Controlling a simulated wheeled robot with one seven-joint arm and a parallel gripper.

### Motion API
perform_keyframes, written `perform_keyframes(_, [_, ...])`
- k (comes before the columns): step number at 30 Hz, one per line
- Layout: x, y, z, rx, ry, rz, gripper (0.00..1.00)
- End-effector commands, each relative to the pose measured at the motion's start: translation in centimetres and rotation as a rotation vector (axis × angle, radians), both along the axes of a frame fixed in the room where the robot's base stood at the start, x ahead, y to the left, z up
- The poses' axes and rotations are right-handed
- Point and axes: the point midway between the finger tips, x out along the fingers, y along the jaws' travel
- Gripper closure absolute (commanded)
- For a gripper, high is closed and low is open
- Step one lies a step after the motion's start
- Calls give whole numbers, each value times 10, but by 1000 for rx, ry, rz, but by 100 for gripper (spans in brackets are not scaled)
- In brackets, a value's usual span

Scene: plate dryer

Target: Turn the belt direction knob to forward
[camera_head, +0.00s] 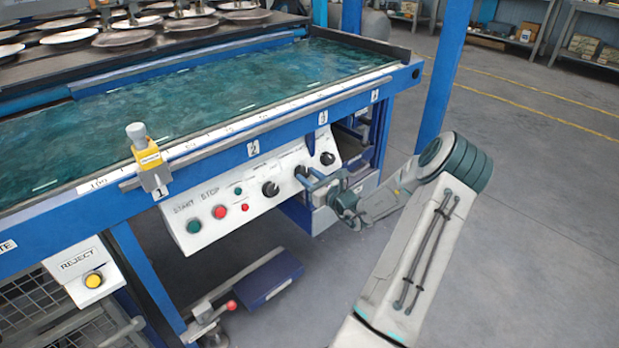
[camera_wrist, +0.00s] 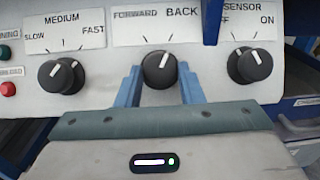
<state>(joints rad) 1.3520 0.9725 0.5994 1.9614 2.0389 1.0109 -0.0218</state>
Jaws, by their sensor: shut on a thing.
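The belt direction knob (camera_wrist: 160,70) is black with a white pointer line, under a label with FORWARD on the left and BACK on the right. Its pointer tilts a little right of straight up, toward BACK. My gripper (camera_wrist: 161,84) has its two blue fingers on either side of this knob and is shut on it. In the head view my gripper (camera_head: 308,181) reaches the white control panel (camera_head: 240,200) from the right. The knob (camera_head: 300,171) is partly visible there at the fingertips.
The speed knob (camera_wrist: 61,76) is close on the left, and the sensor knob (camera_wrist: 250,66) is close on the right. Green START (camera_head: 194,226) and red STOP (camera_head: 220,212) buttons are further left on the panel. The belt (camera_head: 210,95) runs above. Open floor lies to the right.

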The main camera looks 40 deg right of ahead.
Motion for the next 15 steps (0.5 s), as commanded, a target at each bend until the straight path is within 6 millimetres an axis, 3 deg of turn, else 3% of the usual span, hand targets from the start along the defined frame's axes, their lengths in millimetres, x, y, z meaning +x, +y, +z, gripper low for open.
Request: perform_keyframes(15, [1,-7,-1,-358,-25,206,89])
